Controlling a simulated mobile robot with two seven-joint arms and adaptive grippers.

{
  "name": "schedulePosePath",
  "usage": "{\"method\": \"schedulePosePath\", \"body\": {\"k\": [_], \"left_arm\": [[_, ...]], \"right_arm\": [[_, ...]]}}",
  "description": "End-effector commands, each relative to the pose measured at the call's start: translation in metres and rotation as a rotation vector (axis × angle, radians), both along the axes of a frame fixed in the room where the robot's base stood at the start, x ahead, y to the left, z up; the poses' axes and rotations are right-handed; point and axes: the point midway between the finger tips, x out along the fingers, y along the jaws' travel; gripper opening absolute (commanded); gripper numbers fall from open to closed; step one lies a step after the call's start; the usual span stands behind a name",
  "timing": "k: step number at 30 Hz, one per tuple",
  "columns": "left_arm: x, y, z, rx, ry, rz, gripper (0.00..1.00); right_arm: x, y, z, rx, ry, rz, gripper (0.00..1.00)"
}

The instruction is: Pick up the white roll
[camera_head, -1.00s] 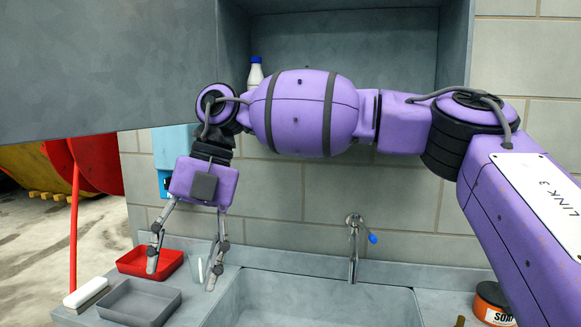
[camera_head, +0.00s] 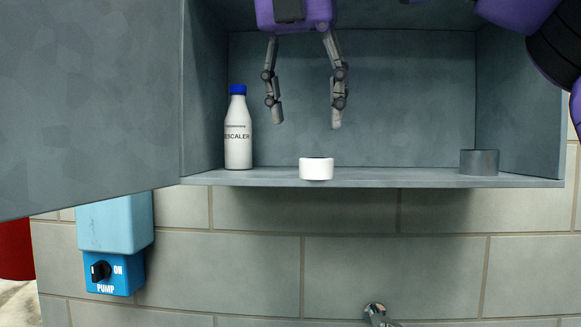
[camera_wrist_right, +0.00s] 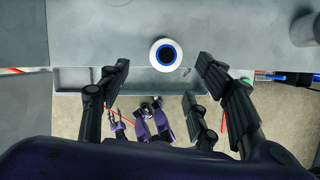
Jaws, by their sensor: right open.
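The white roll (camera_head: 316,169) stands on the front part of the grey cabinet shelf (camera_head: 400,177). My right gripper (camera_head: 306,118) is open and empty, pointing down above the roll, with a clear gap between its fingertips and the roll. In the right wrist view the roll (camera_wrist_right: 166,55) shows from above as a white ring with a blue ring and a dark centre. There it lies beyond the spread fingers (camera_wrist_right: 160,75), about midway between them across the picture. My left gripper is not seen in the head view.
A white descaler bottle (camera_head: 238,130) with a blue cap stands left of the roll. A grey cylinder (camera_head: 479,162) stands at the shelf's right end. The open cabinet door (camera_head: 90,100) fills the left. A blue pump switch box (camera_head: 112,272) hangs below. The shelf between roll and cylinder is clear.

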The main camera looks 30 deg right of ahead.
Motion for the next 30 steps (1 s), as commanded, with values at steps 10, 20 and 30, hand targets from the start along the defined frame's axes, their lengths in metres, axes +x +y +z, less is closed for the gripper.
{"method": "schedulePosePath", "body": {"k": [10,20,30], "left_arm": [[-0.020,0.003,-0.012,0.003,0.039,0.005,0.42],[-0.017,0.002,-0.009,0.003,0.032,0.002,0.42],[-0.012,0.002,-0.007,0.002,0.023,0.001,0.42]], "right_arm": [[0.007,-0.009,-0.024,0.000,0.002,-0.002,0.58],[0.022,-0.023,-0.059,-0.001,0.005,-0.002,0.58],[0.025,-0.026,-0.069,-0.001,-0.002,-0.003,0.58]]}}
